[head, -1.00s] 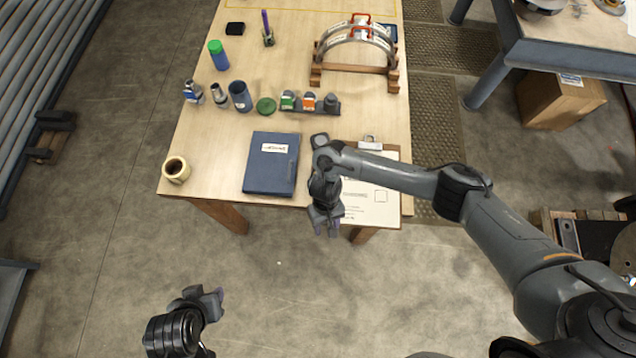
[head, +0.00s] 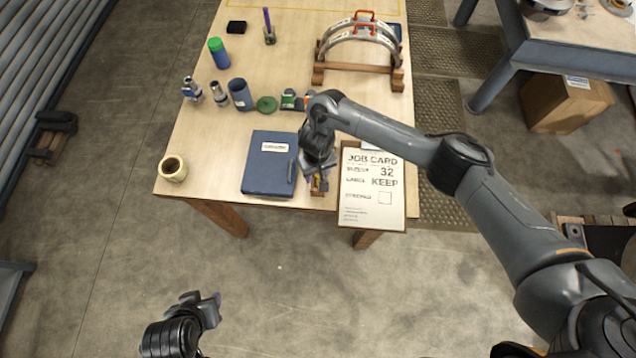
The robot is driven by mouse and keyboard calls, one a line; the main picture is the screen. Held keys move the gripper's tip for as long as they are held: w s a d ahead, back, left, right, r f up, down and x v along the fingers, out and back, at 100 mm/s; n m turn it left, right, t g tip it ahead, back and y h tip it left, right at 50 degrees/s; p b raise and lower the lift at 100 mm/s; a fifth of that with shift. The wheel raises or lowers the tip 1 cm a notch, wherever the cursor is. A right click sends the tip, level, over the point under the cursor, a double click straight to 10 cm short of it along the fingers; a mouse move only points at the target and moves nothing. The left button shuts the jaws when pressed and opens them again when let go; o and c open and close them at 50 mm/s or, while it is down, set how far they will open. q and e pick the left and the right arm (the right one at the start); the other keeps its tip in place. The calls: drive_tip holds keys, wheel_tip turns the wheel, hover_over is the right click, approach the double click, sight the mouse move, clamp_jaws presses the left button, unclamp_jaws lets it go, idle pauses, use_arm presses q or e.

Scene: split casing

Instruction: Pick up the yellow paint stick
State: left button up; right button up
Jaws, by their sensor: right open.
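My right gripper (head: 318,168) is open over the near edge of the table, between the blue book and the job card. A small yellow piece (head: 324,183) shows just below its fingers, by a small brown wooden piece (head: 316,190). It may be the yellow paint stick, but the gripper hides most of it, and I cannot tell whether the fingers touch it. My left gripper (head: 204,307) is low in the picture over the floor, away from the table. Its fingers are too unclear to tell how far apart they are.
The blue book (head: 268,165) lies left of my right gripper, and the job card clipboard (head: 371,190) lies right. A tape roll (head: 173,168) sits at the left corner.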

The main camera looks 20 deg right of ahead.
wheel_tip(320, 180, down, 4)
drive_tip(key=shift+s+d+r+b, duration=0.1)
drive_tip(key=shift+s+r+b, duration=0.1)
drive_tip(key=shift+b, duration=0.95)
drive_tip(key=shift+f, duration=0.2)
drive_tip(key=shift+w+f, duration=0.1)
drive_tip(key=shift+f, duration=0.45)
drive_tip(key=shift+c, duration=0.3)
clamp_jaws()
